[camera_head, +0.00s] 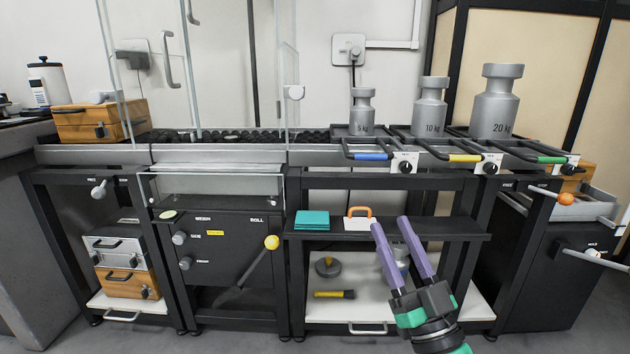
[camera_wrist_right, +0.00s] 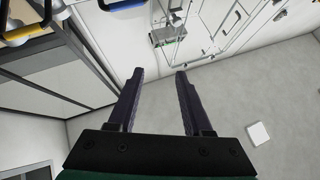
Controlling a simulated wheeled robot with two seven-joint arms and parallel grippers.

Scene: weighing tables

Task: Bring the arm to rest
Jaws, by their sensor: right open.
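My right gripper (camera_head: 402,238) is open and empty, with its two purple fingers pointing up in front of the shelf under the weights. In the head view it hides part of a grey metal object (camera_head: 402,262) behind it. In the right wrist view the two dark fingers (camera_wrist_right: 157,75) are spread apart with nothing between them. My left gripper is not in view.
Weights marked 5 kg (camera_head: 362,112), 10 kg (camera_head: 430,107) and 20 kg (camera_head: 497,103) stand on the tabletop at the right. A teal stack (camera_head: 312,220) lies on the middle shelf (camera_head: 450,227). A lever with a yellow knob (camera_head: 271,242) sticks out left of my right gripper.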

